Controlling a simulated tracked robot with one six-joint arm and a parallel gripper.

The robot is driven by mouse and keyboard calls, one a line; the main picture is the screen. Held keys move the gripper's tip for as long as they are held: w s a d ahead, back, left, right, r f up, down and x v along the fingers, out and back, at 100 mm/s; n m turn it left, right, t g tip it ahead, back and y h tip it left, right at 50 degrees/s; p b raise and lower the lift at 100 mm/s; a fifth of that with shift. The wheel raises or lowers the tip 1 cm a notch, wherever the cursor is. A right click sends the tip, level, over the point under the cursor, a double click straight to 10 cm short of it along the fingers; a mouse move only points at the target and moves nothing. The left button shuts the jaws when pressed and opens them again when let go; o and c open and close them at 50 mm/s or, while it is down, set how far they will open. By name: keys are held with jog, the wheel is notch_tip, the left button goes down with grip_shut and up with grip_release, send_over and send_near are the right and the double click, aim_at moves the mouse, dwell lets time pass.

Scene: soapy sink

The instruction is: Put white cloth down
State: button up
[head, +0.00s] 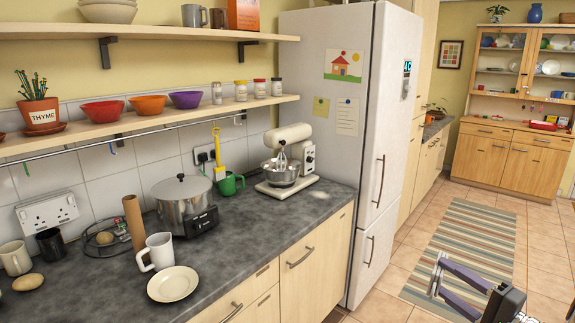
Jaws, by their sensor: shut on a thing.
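No white cloth can be made out in the head view. Part of my arm shows at the lower right, with grey-purple links and a dark joint. The picture's bottom edge cuts it off, and I cannot make out the fingertips or anything held in them.
A grey worktop (240,228) on the left holds a white mug (158,251), a cream plate (173,284), a steel pot (182,205) and a stand mixer (288,160). A white fridge (335,125) stands beyond. A striped rug (465,240) lies on the open tiled floor.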

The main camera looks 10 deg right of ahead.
jog(key=w+a+f+n+g+y, duration=0.3)
jog(key=w+a+f+n+y, duration=0.15)
jog(key=w+a+f, duration=0.8)
jog(key=a+f+n+g+y, duration=0.1)
jog(key=a+f, duration=0.4)
jog(key=a, duration=0.5)
jog(key=a+f+n+g+y, duration=0.2)
jog(key=a+f, duration=0.4)
jog(key=a, duration=0.3)
jog(key=shift+w+a+g+y, duration=0.2)
jog(key=shift+a+g+y, duration=0.25)
jog(key=shift+y, duration=0.7)
jog(key=shift+d+f+m+t+h, duration=0.1)
jog(key=shift+m+t+h, duration=2.45)
jog(key=shift+h, duration=0.65)
